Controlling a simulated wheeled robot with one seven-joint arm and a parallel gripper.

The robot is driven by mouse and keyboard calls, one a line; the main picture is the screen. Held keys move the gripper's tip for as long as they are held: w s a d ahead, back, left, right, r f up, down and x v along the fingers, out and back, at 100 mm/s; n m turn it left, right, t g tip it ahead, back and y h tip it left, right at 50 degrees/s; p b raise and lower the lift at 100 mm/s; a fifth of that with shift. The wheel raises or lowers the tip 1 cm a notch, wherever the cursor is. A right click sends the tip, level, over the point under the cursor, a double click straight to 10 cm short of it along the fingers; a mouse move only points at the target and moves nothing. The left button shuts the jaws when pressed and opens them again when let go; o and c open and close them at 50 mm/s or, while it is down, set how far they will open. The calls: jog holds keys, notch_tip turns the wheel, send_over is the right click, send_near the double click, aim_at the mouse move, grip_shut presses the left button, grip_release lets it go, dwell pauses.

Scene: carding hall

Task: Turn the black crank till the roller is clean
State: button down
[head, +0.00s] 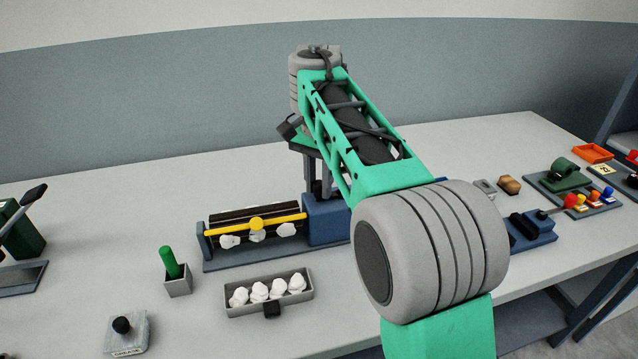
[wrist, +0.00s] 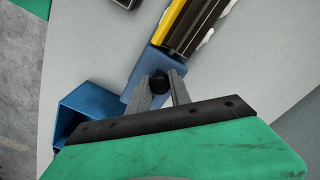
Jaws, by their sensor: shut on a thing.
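The roller (head: 240,217) is dark and lies in a blue frame on the table, with white tufts clinging along its front. A yellow bar (head: 285,220) with a round yellow knob runs across it. A blue housing (head: 328,220) stands at its right end. My gripper (wrist: 158,86) is shut on the round black knob of the crank (wrist: 159,81) in the wrist view, one finger on each side. In the head view, my gripper (head: 317,188) points down at the blue housing; my arm partly hides it, and the crank cannot be made out. The crank's arm is mostly hidden.
A grey tray (head: 269,310) holding several white tufts stands in front of the roller. At right are a blue lever device (head: 533,230) and a green device (head: 565,176).

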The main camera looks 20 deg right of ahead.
aim_at(319, 182)
jog(key=c, duration=1.2)
grip_release()
notch_tip(319, 182, up, 8)
jog(key=p, duration=0.7)
jog(key=shift+f, duration=0.1)
